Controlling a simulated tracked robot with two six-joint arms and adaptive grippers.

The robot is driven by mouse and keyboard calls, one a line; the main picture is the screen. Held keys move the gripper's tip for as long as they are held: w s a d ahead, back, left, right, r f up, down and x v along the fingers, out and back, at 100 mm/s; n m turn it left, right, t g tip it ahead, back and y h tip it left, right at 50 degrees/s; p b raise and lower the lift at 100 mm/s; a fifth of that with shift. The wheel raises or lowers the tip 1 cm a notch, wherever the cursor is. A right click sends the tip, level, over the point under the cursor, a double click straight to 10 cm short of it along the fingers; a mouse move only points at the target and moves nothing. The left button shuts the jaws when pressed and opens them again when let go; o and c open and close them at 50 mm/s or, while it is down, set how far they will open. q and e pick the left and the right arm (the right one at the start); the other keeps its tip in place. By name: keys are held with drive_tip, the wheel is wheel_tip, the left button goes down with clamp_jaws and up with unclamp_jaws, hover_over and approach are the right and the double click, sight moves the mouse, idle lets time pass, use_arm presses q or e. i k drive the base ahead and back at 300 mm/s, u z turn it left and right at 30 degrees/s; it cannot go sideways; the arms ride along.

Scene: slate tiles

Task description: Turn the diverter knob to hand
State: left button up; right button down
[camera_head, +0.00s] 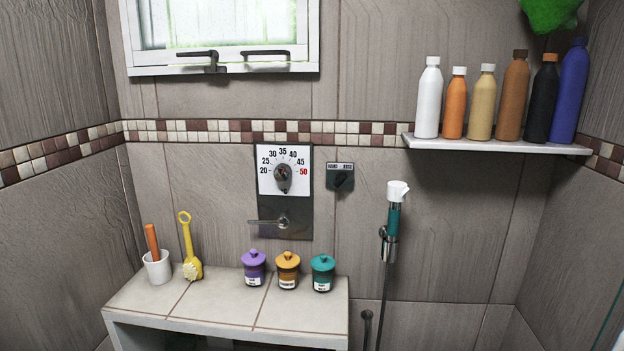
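The diverter knob (341,182) is a dark knob on a small dark plate on the tiled back wall, right of the temperature dial. Two small pale labels sit along the plate's top edge; the left one seems to read HAND, and the right one is too small to read surely. Which label the knob points at cannot be told. The hand shower (394,215), teal with a white head, hangs in a holder below and right of the knob. Neither of my grippers is in view.
A temperature dial (282,172) with a lever (268,222) below it is left of the knob. Lidded jars (288,272), a cup (157,268) and a yellow brush (190,255) stand on a tiled bench (220,300). Several bottles stand on a shelf (490,145) at upper right.

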sight(341, 179)
drive_tip(key=z, duration=0.15)
drive_tip(key=i, duration=0.8)
drive_tip(key=u, duration=0.2)
drive_tip(key=k, duration=0.8)
drive_tip(key=z, duration=0.25)
drive_tip(key=i, duration=0.85)
drive_tip(key=u, duration=0.1)
